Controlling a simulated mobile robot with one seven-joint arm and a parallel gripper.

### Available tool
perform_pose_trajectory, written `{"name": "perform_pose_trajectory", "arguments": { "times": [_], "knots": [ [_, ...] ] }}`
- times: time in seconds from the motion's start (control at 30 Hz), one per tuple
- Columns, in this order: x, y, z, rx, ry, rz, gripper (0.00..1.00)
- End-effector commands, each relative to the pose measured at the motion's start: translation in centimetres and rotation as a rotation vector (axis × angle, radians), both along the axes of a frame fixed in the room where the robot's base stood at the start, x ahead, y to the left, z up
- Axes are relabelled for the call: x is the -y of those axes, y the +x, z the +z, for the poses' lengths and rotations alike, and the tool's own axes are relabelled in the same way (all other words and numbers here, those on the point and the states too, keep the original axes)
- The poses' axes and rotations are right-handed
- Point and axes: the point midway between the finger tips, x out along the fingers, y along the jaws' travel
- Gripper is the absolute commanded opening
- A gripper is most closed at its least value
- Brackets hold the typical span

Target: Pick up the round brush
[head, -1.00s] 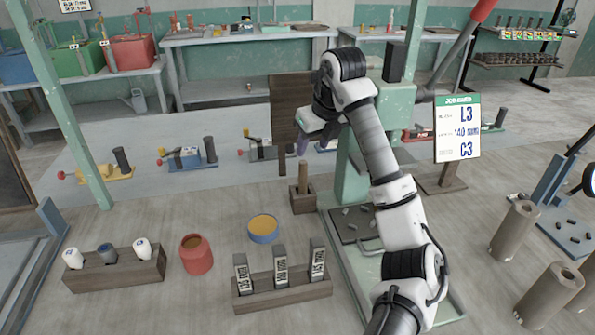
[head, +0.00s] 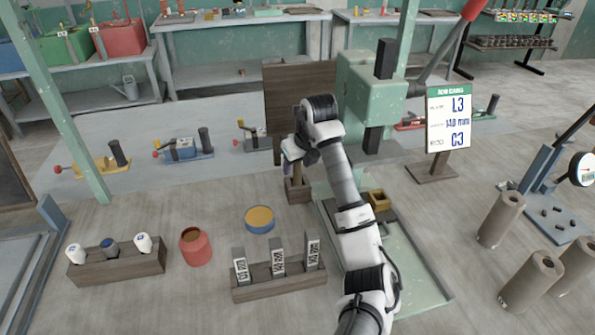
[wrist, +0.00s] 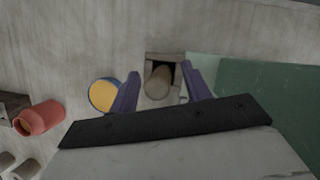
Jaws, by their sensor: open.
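The round brush appears to be the upright wooden handle in a wooden block holder (head: 299,193); its lower end is hidden inside. In the wrist view the brush handle (wrist: 159,82) rises from the holder (wrist: 164,59), seen almost end-on. My gripper (head: 290,158) is just above the holder in the head view and partly hides the handle. In the wrist view its two purple fingers (wrist: 160,88) are open, one on each side of the handle with gaps. Nothing is held.
A yellow-topped blue tin (head: 260,219) and a red jar (head: 195,246) stand to the left. A rack of labelled blocks (head: 280,278) is in front. A green press (head: 370,90) and its base stand close on the right. A brown board (head: 300,90) stands behind.

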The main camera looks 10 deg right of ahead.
Motion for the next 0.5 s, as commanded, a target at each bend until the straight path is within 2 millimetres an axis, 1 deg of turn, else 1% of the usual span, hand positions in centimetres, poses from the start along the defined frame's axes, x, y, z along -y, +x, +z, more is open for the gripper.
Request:
{"name": "perform_pose_trajectory", "arguments": {
  "times": [0.1, 0.2, 0.43, 0.5],
  "knots": [
    [-0.3, 0.5, -1.3, -0.002, 0.003, 0.000, 0.48],
    [-0.3, 0.8, -1.9, 0.000, 0.001, 0.000, 0.48],
    [-0.3, 0.8, -2.1, 0.000, 0.000, 0.001, 0.48],
    [-0.3, 0.8, -2.1, 0.000, 0.000, 0.001, 0.39]
  ]
}}
